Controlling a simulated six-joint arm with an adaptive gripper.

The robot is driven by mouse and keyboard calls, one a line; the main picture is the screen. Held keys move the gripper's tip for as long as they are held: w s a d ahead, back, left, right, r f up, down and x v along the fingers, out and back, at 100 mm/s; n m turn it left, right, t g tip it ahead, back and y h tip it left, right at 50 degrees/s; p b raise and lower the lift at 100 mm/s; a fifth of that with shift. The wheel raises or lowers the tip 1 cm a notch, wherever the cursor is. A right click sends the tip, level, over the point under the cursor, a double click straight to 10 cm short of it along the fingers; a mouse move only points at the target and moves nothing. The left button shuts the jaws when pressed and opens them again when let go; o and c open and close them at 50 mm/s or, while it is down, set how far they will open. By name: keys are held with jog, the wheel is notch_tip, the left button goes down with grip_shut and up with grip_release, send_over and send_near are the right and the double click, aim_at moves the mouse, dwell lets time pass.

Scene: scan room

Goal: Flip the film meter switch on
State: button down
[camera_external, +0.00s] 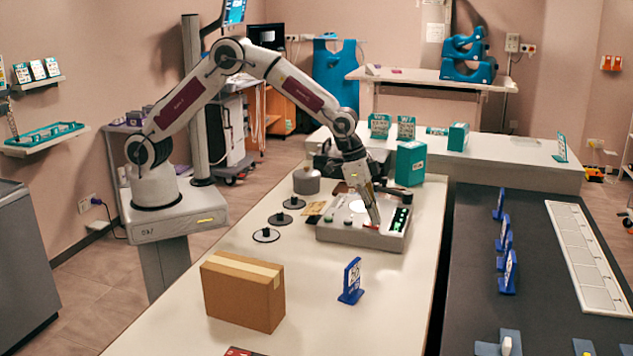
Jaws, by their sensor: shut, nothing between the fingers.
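The film meter (335,232) is a low light-grey box with a sloped front, standing on the long white table. It has a pale round disc (357,206) on top and a dark panel with green lights (400,219) at its right end. My gripper (375,221) points down at the front of the meter, left of the green lights. Its fingers are shut and hold nothing. A small red part (369,226) shows right by the fingertips. I cannot tell whether it is the switch, how the switch is set, or whether the fingers touch it.
A cardboard box (240,292) and a blue sign stand (351,281) stand in front of the meter. Several black round pieces (280,218) and a grey pot (306,181) lie to its left. A teal box (411,164) stands behind it. The table's front right is clear.

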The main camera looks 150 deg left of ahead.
jog(key=shift+s+d, duration=0.15)
jog(key=shift+d, duration=0.05)
jog(key=shift+s+d, duration=0.45)
jog(key=shift+s, duration=0.05)
dwell(0.5)
jog(key=shift+r, duration=0.7)
jog(key=v, duration=1.2)
jog(key=shift+r, duration=0.35)
jog(key=shift+w+a, duration=0.1)
jog(key=shift+w+a+r, duration=0.3)
jog(key=shift+w+a, duration=0.1)
jog(key=shift+w, duration=0.05)
